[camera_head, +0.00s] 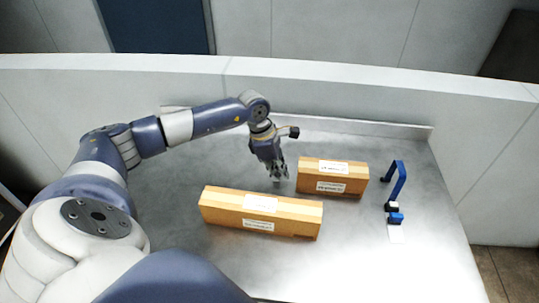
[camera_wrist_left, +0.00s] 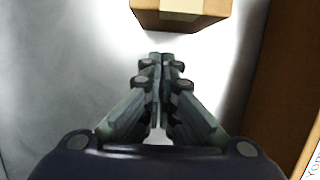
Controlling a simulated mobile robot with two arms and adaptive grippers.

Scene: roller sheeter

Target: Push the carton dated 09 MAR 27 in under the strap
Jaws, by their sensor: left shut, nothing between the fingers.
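Two brown cartons with white labels lie on the metal table. The shorter carton (camera_head: 342,173) is right of the gripper, and the longer carton (camera_head: 225,210) is nearer me. The label dates are too small to read, so I cannot tell which is dated 09 MAR 27. A blue strap (camera_head: 399,180) stands as an upright arch right of the shorter carton, apart from it. My left gripper (camera_head: 279,177) is shut and empty, pointing down just left of the shorter carton. In the left wrist view, the shorter carton (camera_wrist_left: 180,22) is ahead of the fingertips (camera_wrist_left: 161,58), with a small gap, and the longer carton (camera_wrist_left: 285,75) is at right.
A small blue block (camera_head: 396,217) and a white tag (camera_head: 396,234) are by the strap's near foot. A low ledge (camera_head: 360,136) and a pale wall (camera_head: 330,101) close the table's back. The table (camera_head: 165,235) is bare at the left and front right.

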